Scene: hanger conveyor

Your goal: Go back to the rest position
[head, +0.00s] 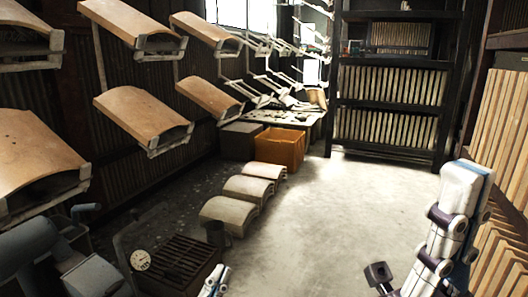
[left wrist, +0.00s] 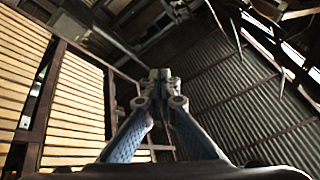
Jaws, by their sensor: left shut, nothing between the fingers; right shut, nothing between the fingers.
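My left gripper (head: 217,275) shows only as its white and blue fingertips at the bottom edge of the head view, left of centre. In the left wrist view its blue fingers (left wrist: 161,78) meet at the tips and hold nothing. They point up toward the roof beams. My right gripper (head: 467,175) stands at the lower right of the head view, with white and blue fingers pointing up. It is shut and empty. Both grippers are apart from the tiles.
Orange curved tiles (head: 143,118) hang on the conveyor at left. Pale curved tiles (head: 229,215) lie on the floor by a floor grate (head: 176,262). An orange crate (head: 279,149) and a dark shelf rack (head: 392,61) stand behind. Slatted racks (head: 506,135) line the right. The middle floor is clear.

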